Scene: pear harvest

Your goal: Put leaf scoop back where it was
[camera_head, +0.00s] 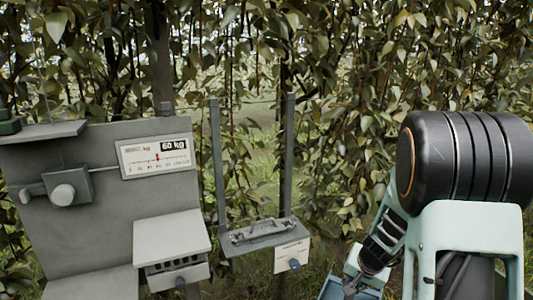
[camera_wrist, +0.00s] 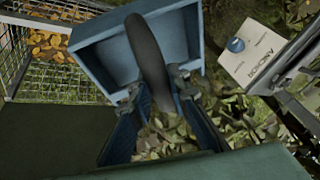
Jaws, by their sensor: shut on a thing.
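The leaf scoop (camera_wrist: 95,62) is a blue-grey pan with a dark curved handle (camera_wrist: 146,48), in the upper middle of the wrist view. My gripper (camera_wrist: 156,90) is shut on the handle, one fingertip on each side of it. The scoop hangs off the ground in front of the fingers; I see no leaves in its visible part. In the head view my gripper is low at the right, and a blue edge of the scoop (camera_head: 332,288) shows beside it at the bottom border. The rest of the scoop is cut off there.
A grey scale (camera_head: 100,215) reading 60 kg stands at the left. Right of it a small shelf (camera_head: 262,241) between two posts carries a metal-handled piece. A white label (camera_wrist: 258,62) with a blue knob hangs near. A wire basket (camera_wrist: 32,85) with yellow leaves is left of the scoop.

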